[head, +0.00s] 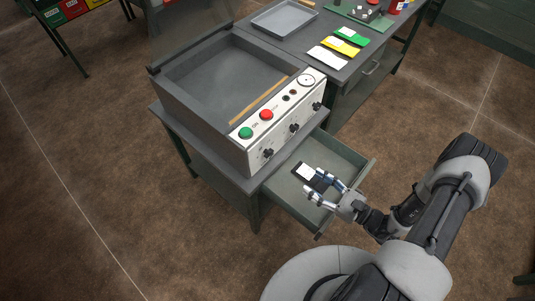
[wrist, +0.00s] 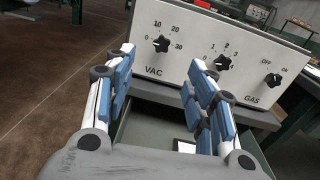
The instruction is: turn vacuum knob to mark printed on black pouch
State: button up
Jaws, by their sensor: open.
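The vacuum knob (wrist: 161,44) is a black knob marked VAC on the white front panel, with 0, 10, 20 and 30 around it; its pointer seems to be toward the 0 side. In the head view it is the nearest-left knob (head: 267,153). The black pouch (head: 319,183) with a white label lies in the open drawer, partly behind my fingers; its label (wrist: 186,146) shows low between the fingers in the wrist view. Its print is unreadable. My gripper (head: 315,184) is open and empty above the drawer, facing the panel, apart from the knob.
The open drawer (head: 283,196) sticks out below the panel. A middle knob (wrist: 223,63) and the GAS knob (wrist: 273,80) sit to the right. Green (head: 246,133) and red (head: 266,115) buttons are above. A bench with coloured packets (head: 339,46) stands behind.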

jog(key=f+m+t, duration=0.1)
jog(key=b, duration=0.2)
send_near(271, 155)
jog(key=shift+h, duration=0.3)
jog(key=x, duration=0.8)
jog(key=shift+w+a+r, duration=0.1)
jog(key=shift+a+r, duration=0.15)
jog(key=shift+r, duration=0.05)
jog(key=shift+c, duration=0.2)
jog(key=c, duration=1)
